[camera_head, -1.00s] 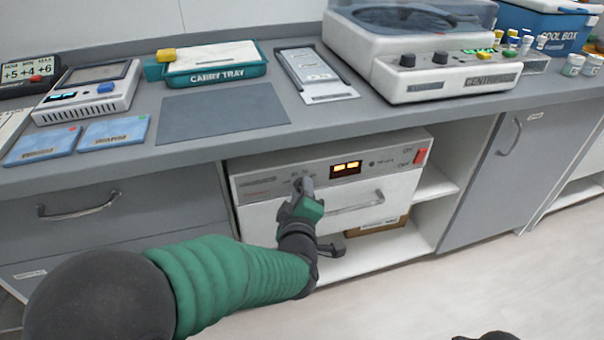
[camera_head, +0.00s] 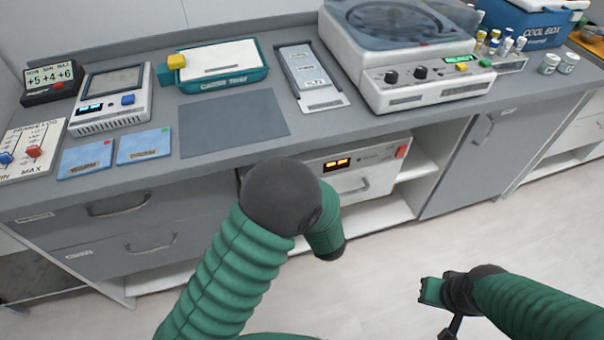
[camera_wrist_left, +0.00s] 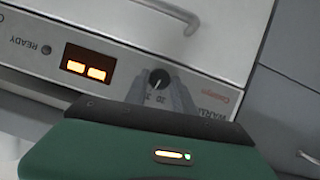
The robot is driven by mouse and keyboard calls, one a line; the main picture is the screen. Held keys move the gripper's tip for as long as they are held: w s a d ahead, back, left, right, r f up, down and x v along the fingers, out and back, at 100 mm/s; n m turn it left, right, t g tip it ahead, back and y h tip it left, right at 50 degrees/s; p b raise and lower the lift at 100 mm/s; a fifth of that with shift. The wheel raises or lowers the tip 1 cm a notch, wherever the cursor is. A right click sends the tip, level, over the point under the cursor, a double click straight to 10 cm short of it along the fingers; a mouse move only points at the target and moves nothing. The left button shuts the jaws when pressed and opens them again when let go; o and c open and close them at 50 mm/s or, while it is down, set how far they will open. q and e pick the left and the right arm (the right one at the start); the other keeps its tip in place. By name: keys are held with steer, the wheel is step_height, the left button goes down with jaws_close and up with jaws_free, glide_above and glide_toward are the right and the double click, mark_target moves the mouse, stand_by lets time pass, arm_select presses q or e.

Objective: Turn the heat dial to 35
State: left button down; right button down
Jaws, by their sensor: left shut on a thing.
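The warming cabinet (camera_head: 381,177) sits in the open bay under the counter, with a lit orange display (camera_head: 337,164). In the head view my own left arm hides that gripper and the dial. My right gripper (camera_head: 430,291) is above the floor at lower right, away from the cabinet; its fingers are unclear.
The counter edge overhangs the cabinet. The cabinet's bar handle (camera_wrist_left: 170,12) is close to the dial in the wrist view. A red switch (camera_head: 402,151) is at the panel's right end. The floor at right is clear.

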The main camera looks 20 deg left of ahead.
arm_select(q)
steer(key=shift+d+m+p, duration=0.1)
steer(key=shift+m+p, duration=0.4)
steer(key=shift+p, duration=0.45)
steer(key=shift+f, duration=0.1)
steer(key=c, duration=1.1)
jaws_free()
steer(key=shift+w, duration=0.1)
